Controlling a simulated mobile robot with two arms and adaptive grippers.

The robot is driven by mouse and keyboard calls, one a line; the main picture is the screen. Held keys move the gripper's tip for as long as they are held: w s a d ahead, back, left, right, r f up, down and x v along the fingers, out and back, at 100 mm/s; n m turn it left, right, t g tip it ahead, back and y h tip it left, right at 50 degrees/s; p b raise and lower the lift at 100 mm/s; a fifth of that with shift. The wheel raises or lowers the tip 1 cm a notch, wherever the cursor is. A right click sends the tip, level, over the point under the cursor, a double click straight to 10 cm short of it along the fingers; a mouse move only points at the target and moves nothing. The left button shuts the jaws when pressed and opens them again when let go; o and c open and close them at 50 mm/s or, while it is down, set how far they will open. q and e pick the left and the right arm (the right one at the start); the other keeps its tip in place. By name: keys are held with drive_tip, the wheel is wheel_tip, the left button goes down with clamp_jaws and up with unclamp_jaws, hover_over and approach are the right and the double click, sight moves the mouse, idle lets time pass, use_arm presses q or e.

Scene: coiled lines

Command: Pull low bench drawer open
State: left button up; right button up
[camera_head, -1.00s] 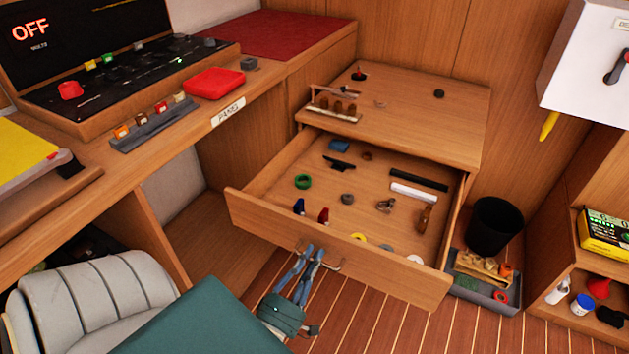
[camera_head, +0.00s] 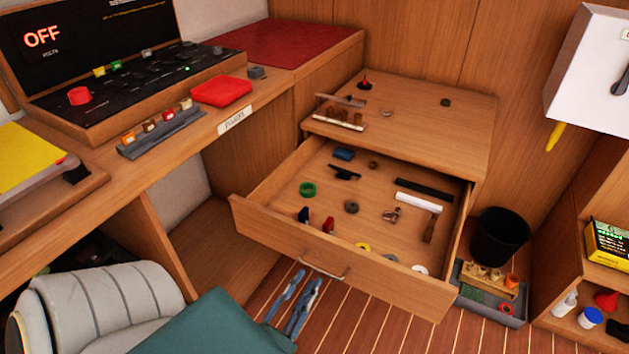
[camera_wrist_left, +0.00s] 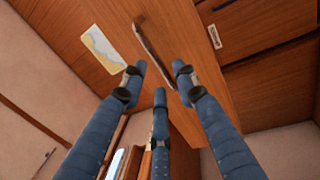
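The low bench drawer (camera_head: 345,283) is pulled well out of the wooden bench, showing its contents. Its metal handle (camera_head: 324,271) is on the drawer front and also shows in the left wrist view (camera_wrist_left: 152,42). My left gripper (camera_head: 308,279) is just below and in front of the handle, its blue fingers apart and empty. In the left wrist view the fingers (camera_wrist_left: 158,72) are spread, with the handle beyond their tips. They appear clear of it. My right gripper is not in view.
The drawer holds small items, including a green ring (camera_head: 308,189) and a white tube (camera_head: 418,202). A black bin (camera_head: 499,236) and a grey tray (camera_head: 490,307) stand right of the drawer.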

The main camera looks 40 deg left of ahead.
use_arm(q)
drive_tip(key=v, duration=0.6)
drive_tip(key=shift+s+f, duration=0.2)
drive_tip(key=shift+s, duration=0.15)
drive_tip(key=shift+d, duration=0.2)
